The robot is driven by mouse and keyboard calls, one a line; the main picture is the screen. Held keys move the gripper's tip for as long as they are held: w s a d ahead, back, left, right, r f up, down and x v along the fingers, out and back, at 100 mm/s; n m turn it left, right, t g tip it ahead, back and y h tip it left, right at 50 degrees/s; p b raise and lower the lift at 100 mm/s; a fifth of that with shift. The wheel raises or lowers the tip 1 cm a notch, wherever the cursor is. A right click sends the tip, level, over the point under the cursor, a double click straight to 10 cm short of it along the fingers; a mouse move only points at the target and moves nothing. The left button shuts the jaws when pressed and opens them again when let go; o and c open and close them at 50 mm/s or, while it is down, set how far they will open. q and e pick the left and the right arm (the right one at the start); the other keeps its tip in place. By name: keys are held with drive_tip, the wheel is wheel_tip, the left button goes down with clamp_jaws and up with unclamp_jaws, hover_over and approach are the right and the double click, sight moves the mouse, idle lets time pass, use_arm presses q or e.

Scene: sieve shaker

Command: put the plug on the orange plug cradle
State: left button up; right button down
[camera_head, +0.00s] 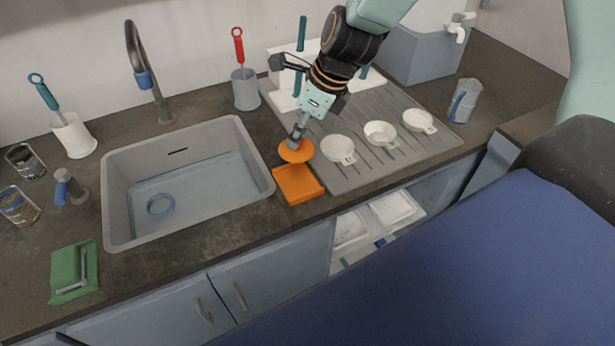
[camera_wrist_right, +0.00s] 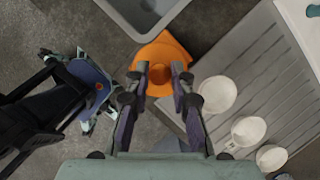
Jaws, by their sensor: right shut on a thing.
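The orange plug (camera_head: 296,152), round and flat with a grey stem, is held by my right gripper (camera_head: 298,134), which is shut on its stem. In the head view the plug overlaps the far edge of the orange plug cradle (camera_head: 298,186), a square tray on the counter. I cannot tell whether they touch. In the right wrist view the plug (camera_wrist_right: 152,56) lies beyond the fingertips of my right gripper (camera_wrist_right: 160,73), with part of the cradle behind it.
The sink (camera_head: 120,205) lies left of the cradle, with a blue ring (camera_head: 160,205) inside. A grooved drainboard (camera_head: 400,105) with white cups (camera_head: 338,149) is on the right. The front counter edge is close to the cradle.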

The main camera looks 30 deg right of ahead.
sight(301, 148)
wheel_tip(301, 148, down, 6)
drive_tip(key=b, duration=0.3)
drive_tip(key=shift+w+d+r, duration=0.1)
drive_tip(key=shift+w+r, duration=0.05)
drive_tip(key=shift+r, duration=0.1)
drive_tip(key=shift+a+f+b, duration=0.25)
drive_tip(key=shift+f+b, duration=0.3)
drive_tip(key=shift+b, duration=0.1)
drive_tip(key=f+b, duration=0.2)
drive_tip(key=f, duration=0.1)
drive_tip(key=shift+d+f, duration=0.15)
drive_tip(key=shift+d, duration=0.05)
drive_tip(key=shift+w+a+f+b, duration=0.1)
drive_tip(key=shift+f+b, duration=0.1)
drive_tip(key=shift+b, duration=0.15)
drive_tip(key=shift+r, duration=0.1)
drive_tip(key=shift+f, duration=0.2)
drive_tip(key=c, duration=1.2)
unclamp_jaws()
drive_tip(key=shift+o, duration=0.2)
